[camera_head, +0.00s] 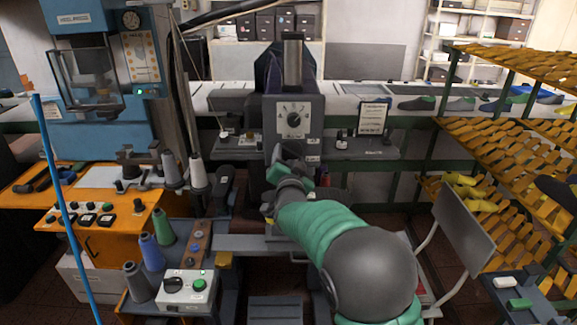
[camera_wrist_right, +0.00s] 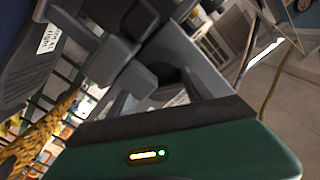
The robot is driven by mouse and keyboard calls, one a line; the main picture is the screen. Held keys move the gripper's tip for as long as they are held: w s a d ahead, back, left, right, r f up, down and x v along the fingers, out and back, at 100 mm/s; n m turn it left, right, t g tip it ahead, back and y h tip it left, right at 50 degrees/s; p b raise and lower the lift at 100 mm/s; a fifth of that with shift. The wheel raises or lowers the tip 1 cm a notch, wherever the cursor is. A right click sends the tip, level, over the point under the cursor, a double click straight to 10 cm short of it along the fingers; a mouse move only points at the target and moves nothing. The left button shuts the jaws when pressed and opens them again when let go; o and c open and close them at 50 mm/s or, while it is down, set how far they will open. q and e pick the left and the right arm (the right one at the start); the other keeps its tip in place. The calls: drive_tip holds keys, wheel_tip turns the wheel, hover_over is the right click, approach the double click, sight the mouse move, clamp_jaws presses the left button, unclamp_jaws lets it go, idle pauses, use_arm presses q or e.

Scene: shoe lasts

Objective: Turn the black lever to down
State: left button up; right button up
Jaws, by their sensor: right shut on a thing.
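My right arm reaches up from the lower right to the front of the grey machine (camera_head: 310,112), just below its round dial (camera_head: 294,120). My right gripper (camera_head: 280,160) is at the machine's front, its fingertips mostly hidden behind my own green hand and wrist. In the right wrist view, the gripper (camera_wrist_right: 150,85) is shut on a dark blocky part, which appears to be the black lever (camera_wrist_right: 112,58). The lever's full shape and angle are hidden in the head view. My left gripper is not in view.
A control shelf (camera_head: 365,148) runs beside the dial. A blue machine (camera_head: 95,70) and an orange bench (camera_head: 120,222) stand left, with thread cones (camera_head: 162,226) in front. Yellow racks (camera_head: 490,150) and a grey chair (camera_head: 463,230) stand right.

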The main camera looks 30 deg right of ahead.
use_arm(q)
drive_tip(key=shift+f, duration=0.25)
use_arm(e)
drive_tip(key=shift+d+r+m, duration=0.15)
drive_tip(key=shift+r+m, duration=0.1)
drive_tip(key=shift+m, duration=0.05)
drive_tip(key=o, duration=1.4)
drive_tip(key=shift+s+r, duration=0.1)
drive_tip(key=shift+s, duration=0.2)
drive_tip(key=shift+c, duration=0.2)
drive_tip(key=shift+s, duration=0.1)
drive_tip(key=shift+f, duration=0.25)
use_arm(q)
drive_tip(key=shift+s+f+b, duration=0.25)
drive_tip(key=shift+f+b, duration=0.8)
drive_tip(key=shift+b, duration=0.15)
use_arm(e)
drive_tip(key=v, duration=1.6)
drive_tip(key=shift+s+a, duration=0.2)
drive_tip(key=shift+a, duration=0.15)
